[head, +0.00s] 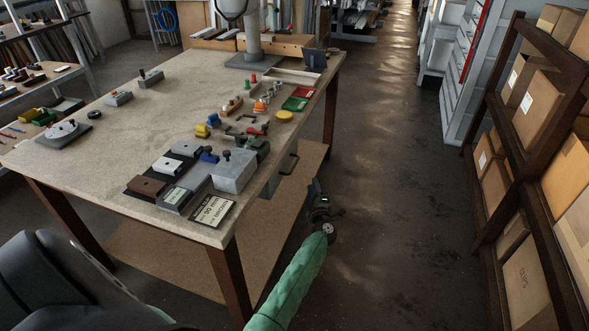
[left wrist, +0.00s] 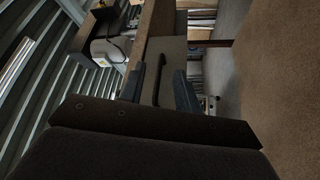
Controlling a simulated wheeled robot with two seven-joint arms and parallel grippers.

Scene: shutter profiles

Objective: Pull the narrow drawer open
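The narrow drawer (head: 284,165) sits under the right side of the table, and its front is seen at a steep angle in the head view. In the left wrist view the drawer front (left wrist: 171,52) is a plain brownish panel with a dark bar handle (left wrist: 157,82). The handle also shows in the head view (head: 293,163). My left gripper (head: 316,187) is in the aisle just right of the drawer. In the left wrist view its two fingers (left wrist: 160,75) are apart, one on each side of the handle in the picture. Contact cannot be told. My right gripper is out of view.
The tabletop (head: 130,130) carries several blocks, gauges and small parts. A lower shelf (head: 165,255) and a dark table leg (head: 228,280) are near my left arm. The aisle floor (head: 390,200) is clear. A rack of boxes (head: 510,150) stands to the right.

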